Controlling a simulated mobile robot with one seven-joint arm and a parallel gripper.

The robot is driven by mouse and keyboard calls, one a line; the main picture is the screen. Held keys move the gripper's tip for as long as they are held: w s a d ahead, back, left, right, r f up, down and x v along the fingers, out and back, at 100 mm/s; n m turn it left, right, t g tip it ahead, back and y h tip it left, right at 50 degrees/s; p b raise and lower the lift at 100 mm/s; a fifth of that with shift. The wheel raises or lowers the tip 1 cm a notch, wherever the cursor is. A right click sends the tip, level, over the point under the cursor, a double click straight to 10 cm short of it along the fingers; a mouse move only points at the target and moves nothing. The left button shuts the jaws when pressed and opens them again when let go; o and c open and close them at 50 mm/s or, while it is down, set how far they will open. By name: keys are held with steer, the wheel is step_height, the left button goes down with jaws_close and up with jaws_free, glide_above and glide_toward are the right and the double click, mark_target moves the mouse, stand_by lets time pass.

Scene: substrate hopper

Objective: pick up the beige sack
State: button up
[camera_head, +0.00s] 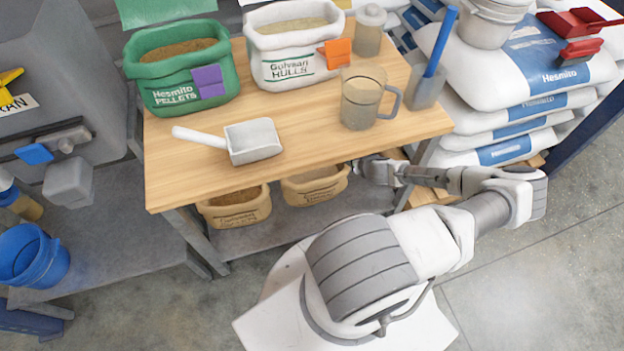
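Two open beige sacks stand on the lower shelf under the wooden table. The left beige sack (236,213) holds dark brown material, and its upper back is covered by the tabletop edge. The right beige sack (314,192) is partly hidden under the tabletop too. Both have small dark print that is too small to read surely. My gripper (360,169) is at the table's front edge, just right of the right sack, pointing left. Its fingers are too small to show whether they are open, and I cannot tell whether they touch the sack.
The wooden table (190,166) carries a green sack (165,88), a white sack (285,69), a scoop (253,142), a clear jug (361,100) and a blue-handled tool in a cup. Stacked white bags (495,80) stand right. A blue bucket (35,258) is left. Floor at right is clear.

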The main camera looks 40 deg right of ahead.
steer(key=b+x, duration=0.2)
steer(key=x, duration=0.6)
steer(key=shift+a+b, duration=0.15)
steer(key=shift+b, duration=0.2)
steer(key=b+x, duration=0.2)
steer(key=x, duration=0.3)
steer(key=shift+a+b, duration=0.35)
steer(key=shift+b, duration=0.05)
jaws_close()
steer(key=shift+w, duration=0.1)
